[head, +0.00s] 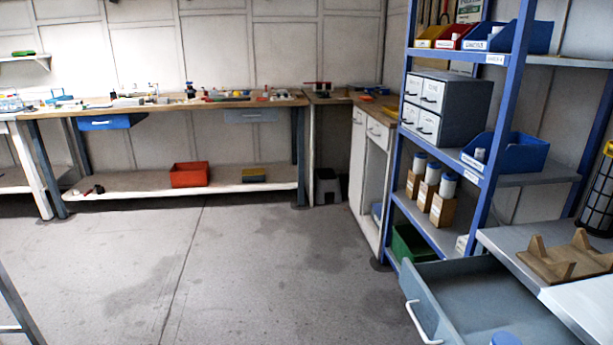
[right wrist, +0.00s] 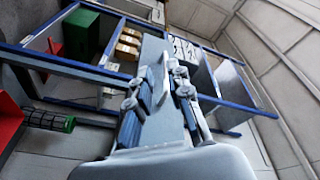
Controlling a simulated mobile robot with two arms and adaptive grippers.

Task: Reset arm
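My right gripper (right wrist: 163,88) shows in the right wrist view with its two fingers apart. The distance from the gripper to the rack is hard to tell. Neither arm is clearly visible in the head view, and my left gripper is not in view.
In the head view, the blue shelf rack (head: 512,85) stands at right. An open grey drawer (head: 470,290) juts out at lower right, below a wooden stand (head: 565,262). A workbench (head: 200,104) lines the back wall. The middle floor (head: 200,270) is clear.

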